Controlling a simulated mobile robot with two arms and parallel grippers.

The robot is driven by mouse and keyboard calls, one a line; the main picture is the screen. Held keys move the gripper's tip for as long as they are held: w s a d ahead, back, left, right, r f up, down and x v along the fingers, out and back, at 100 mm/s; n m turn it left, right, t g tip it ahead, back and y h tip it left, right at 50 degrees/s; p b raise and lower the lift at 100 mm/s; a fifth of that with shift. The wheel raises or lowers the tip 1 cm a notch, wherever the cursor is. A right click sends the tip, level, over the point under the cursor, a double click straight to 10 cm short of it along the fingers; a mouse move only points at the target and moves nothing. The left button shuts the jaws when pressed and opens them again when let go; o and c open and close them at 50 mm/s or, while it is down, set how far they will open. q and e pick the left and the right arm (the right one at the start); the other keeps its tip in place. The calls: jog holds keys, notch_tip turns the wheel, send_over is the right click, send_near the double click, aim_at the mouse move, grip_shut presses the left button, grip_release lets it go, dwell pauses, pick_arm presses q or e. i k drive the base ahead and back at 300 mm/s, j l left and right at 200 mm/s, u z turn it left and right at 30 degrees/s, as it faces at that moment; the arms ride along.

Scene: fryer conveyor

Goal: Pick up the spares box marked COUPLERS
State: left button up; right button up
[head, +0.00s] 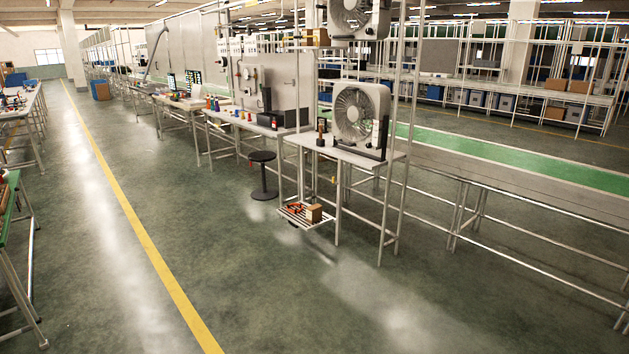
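No label reading COUPLERS is legible in the head view. A small brown cardboard box (314,213) sits on a low slatted shelf (297,222) under the near workbench, with a red item (293,208) beside it. Another brown box (317,37) sits high on the rack behind the benches. Brown boxes (578,86) also stand on the racks at the far right. I cannot tell which of these, if any, is the spares box. Neither of my grippers is in view.
The near workbench (345,153) carries a large fan (357,118). A black stool (263,175) stands by the benches. A green conveyor (480,157) runs behind, with metal rails at right. Tables line the left edge. The aisle along the yellow line (137,228) is clear.

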aim_at(313, 214)
jog(key=i, duration=3.1)
